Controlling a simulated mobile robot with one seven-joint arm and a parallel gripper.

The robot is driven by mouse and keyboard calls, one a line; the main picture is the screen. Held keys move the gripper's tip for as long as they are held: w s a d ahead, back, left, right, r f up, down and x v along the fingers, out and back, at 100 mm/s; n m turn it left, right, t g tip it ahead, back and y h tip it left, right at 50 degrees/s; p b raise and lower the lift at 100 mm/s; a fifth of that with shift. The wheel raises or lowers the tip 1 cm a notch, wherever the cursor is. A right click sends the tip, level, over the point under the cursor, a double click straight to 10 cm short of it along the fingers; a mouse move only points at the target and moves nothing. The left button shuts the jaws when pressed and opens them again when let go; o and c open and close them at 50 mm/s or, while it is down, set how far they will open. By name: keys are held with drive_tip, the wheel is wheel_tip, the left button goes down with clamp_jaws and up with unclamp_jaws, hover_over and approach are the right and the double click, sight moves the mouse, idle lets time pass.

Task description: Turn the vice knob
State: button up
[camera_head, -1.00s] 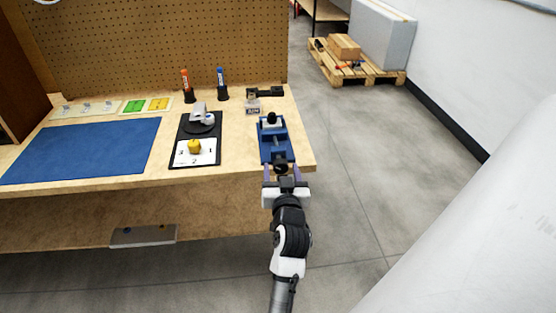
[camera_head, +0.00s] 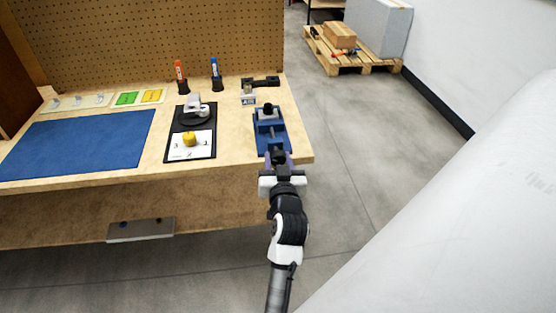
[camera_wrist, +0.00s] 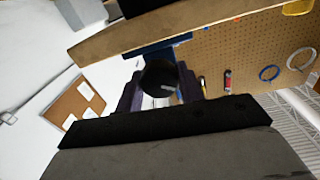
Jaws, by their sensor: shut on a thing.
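The blue vice (camera_head: 266,141) stands at the right front corner of the wooden workbench. Its round black knob (camera_head: 278,157) faces me at the bench's front edge. My gripper (camera_head: 279,162) is shut on the knob, with one purple-grey finger on each side. In the wrist view the knob (camera_wrist: 160,80) shows as a dark disc with a light mark, between the fingers. A blue part of the vice (camera_wrist: 158,48) shows behind it. The finger contact is partly hidden in both views.
A blue mat (camera_head: 75,145) is further left.

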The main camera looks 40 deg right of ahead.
drive_tip(key=shift+r, duration=0.1)
drive_tip(key=m+p, duration=0.2)
drive_tip(key=m, duration=0.1)
drive_tip(key=shift+r, duration=0.15)
drive_tip(key=m+p, duration=0.3)
drive_tip(key=m, duration=0.1)
drive_tip(key=shift+m, duration=0.3)
drive_tip(key=m+p, duration=0.3)
drive_tip(key=m, duration=0.1)
drive_tip(key=shift+d+m+y+p, duration=0.1)
drive_tip(key=shift+m+y+p, duration=0.2)
drive_tip(key=shift+m+p, duration=1.05)
drive_tip(key=shift+m, duration=0.45)
drive_tip(key=o, duration=1)
drive_tip(key=shift+f, duration=0.2)
